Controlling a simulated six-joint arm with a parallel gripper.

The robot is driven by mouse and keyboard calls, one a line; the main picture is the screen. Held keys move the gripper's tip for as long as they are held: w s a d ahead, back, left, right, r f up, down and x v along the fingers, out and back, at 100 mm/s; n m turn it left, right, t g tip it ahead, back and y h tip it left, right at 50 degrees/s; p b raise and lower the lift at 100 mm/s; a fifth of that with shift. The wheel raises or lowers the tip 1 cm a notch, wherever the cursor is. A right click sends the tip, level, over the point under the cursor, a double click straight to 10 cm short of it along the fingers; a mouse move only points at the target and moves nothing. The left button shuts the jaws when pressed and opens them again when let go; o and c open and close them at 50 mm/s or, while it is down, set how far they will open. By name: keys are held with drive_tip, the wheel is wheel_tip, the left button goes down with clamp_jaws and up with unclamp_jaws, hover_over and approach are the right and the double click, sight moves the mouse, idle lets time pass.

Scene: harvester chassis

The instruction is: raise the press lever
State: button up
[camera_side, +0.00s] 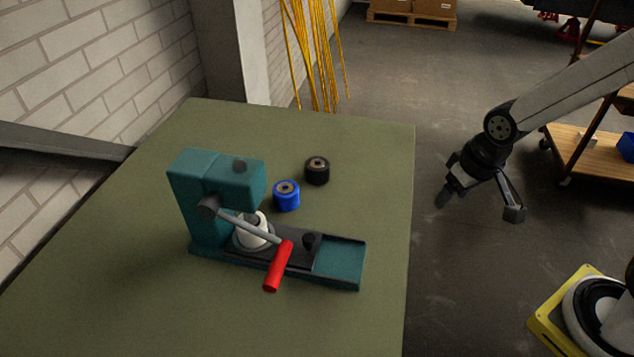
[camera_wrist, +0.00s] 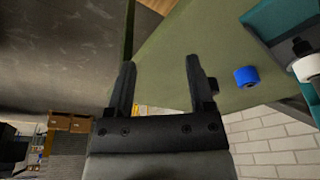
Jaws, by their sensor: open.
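The teal press (camera_side: 215,190) stands on the green table (camera_side: 340,330). Its lever (camera_side: 248,228) slopes down from a pivot on the press head to a red handle (camera_side: 278,266), which hangs low over the front edge of the press base. A white cylinder (camera_side: 252,236) sits under the press head. My gripper (camera_side: 480,201) is open and empty, well to the right of the press and beyond the table's right edge. In the wrist view its two fingers (camera_wrist: 160,88) are spread. The wrist view shows part of the press (camera_wrist: 275,22) at upper right; the red handle is not visible there.
A blue roller (camera_side: 286,196) and a black roller (camera_side: 317,171) stand on the table behind the press. A brick wall (camera_side: 60,60) is on the left. A wooden cart (camera_side: 590,160) stands at the right. The table's right part is clear.

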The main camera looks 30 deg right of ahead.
drive_tip(key=w+a+r+m, duration=0.2)
drive_tip(key=w+a, duration=0.2)
drive_tip(key=a, duration=0.4)
wheel_tip(320, 180, up, 4)
drive_tip(key=m+g+y, duration=0.1)
drive_tip(key=m, duration=0.5)
hover_over(276, 268)
drive_tip(key=s, duration=0.1)
drive_tip(key=shift+d+r, duration=0.2)
drive_tip(key=shift+d, duration=0.15)
drive_tip(key=shift+w+a+f, duration=0.1)
drive_tip(key=shift+w+f, duration=0.05)
drive_tip(key=shift+f, duration=1.15)
drive_tip(key=shift+w+a+f, duration=0.15)
drive_tip(key=shift+f, duration=1.1)
drive_tip(key=shift+w+a+f, duration=0.1)
drive_tip(key=shift+w+f, duration=0.05)
drive_tip(key=shift+f, duration=1.15)
clamp_jaws()
